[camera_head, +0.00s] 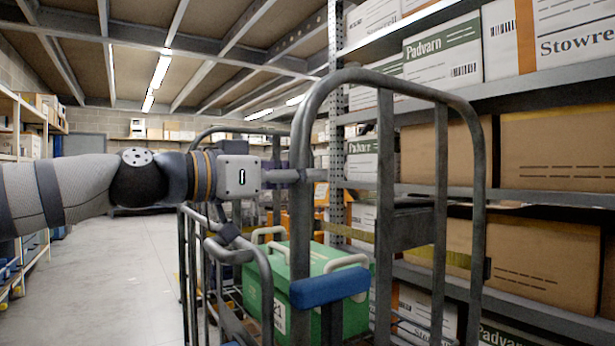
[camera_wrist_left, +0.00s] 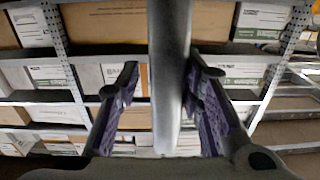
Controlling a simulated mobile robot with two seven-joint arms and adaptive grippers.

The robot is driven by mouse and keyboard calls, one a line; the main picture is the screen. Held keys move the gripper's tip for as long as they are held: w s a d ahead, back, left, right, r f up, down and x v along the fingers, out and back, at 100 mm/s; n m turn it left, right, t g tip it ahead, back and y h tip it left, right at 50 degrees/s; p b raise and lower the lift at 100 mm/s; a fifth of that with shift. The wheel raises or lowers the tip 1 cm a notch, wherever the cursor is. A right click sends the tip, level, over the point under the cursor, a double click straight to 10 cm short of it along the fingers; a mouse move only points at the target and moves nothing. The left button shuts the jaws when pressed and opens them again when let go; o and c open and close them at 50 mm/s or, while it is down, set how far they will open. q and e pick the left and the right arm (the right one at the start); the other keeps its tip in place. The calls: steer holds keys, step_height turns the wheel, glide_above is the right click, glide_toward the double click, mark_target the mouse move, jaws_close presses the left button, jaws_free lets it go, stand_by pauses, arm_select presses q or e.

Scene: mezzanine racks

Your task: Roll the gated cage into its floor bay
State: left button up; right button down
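The gated cage (camera_head: 461,130) is a grey tube-framed trolley that fills the middle of the head view, close to me. A lower tube section (camera_head: 262,262) shows at its left. A blue padded bar (camera_head: 328,288) crosses its near side. My left gripper (camera_head: 301,174) is at the cage's upright post. In the left wrist view the post (camera_wrist_left: 170,60) runs between the two purple-padded fingers (camera_wrist_left: 165,105), with a visible gap on the left side. The fingers are open around it. My right gripper is not in view. The cage's wheels are hidden, and I cannot make out the floor bay.
A green box (camera_head: 256,290) with white handles is in the cage. Racks with cartons (camera_head: 555,150) stand close on the right. The aisle floor (camera_head: 100,270) on the left is clear. Another rack (camera_head: 25,145) stands along the left edge.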

arm_select(q)
steer(key=shift+s+d, duration=0.3)
steer(key=shift+s, duration=0.1)
steer(key=v, duration=1.2)
steer(key=shift+w+a, duration=0.2)
steer(key=shift+w, duration=0.05)
